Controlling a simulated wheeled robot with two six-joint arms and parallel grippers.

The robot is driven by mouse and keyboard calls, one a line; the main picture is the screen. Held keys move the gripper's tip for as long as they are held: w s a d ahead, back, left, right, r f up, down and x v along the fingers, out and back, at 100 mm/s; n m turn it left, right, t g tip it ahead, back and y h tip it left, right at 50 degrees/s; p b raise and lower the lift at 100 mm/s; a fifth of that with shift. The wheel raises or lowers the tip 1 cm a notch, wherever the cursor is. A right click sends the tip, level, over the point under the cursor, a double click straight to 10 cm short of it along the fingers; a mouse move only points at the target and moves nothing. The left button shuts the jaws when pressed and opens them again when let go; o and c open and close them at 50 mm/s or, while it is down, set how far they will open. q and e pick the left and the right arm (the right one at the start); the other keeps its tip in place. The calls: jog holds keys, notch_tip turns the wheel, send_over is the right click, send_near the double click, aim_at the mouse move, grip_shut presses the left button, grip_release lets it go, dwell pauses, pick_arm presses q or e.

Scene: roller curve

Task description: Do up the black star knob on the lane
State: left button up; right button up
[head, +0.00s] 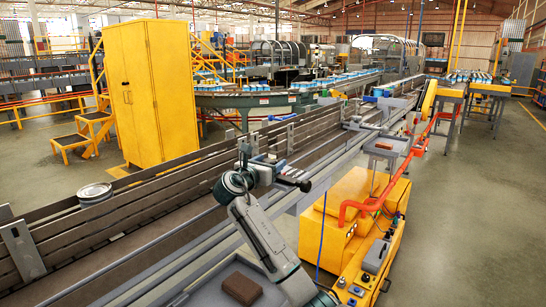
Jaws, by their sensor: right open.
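The lane (170,190) is a long conveyor with dark side rails running from lower left to upper right. My right arm reaches up from the bottom, and its gripper (286,177) is at the near rail of the lane, pointing right. The gripper is open, with nothing clearly between its fingers. A small dark part (304,186) shows at its end; I cannot tell whether it is a fingertip or the black star knob. The knob is not clearly distinguishable elsewhere and may be hidden by the gripper or wrist. My left gripper is out of view.
A brown block (241,288) lies on a grey tray below my arm. A yellow machine (345,215) with an orange pipe (400,165) stands right of the lane. A yellow cabinet (140,90) stands behind it.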

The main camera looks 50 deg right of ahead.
jog(key=shift+x, duration=1.25)
jog(key=c, duration=1)
jog(key=shift+p, duration=0.35)
jog(key=shift+s+r+m+g+h+p, duration=0.15)
jog(key=shift+m+g+h+p, duration=0.15)
jog(key=shift+m+g+p, duration=1.1)
jog(key=m+g, duration=0.1)
jog(key=g, duration=0.2)
jog(key=shift+s+g, duration=0.15)
jog(key=shift+g, duration=0.25)
jog(key=shift+s+m+g+p, duration=0.2)
jog(key=shift+m+g+p, duration=0.25)
jog(key=shift+m+g, duration=0.8)
jog(key=shift+g+y, duration=0.4)
jog(key=shift+g, duration=0.05)
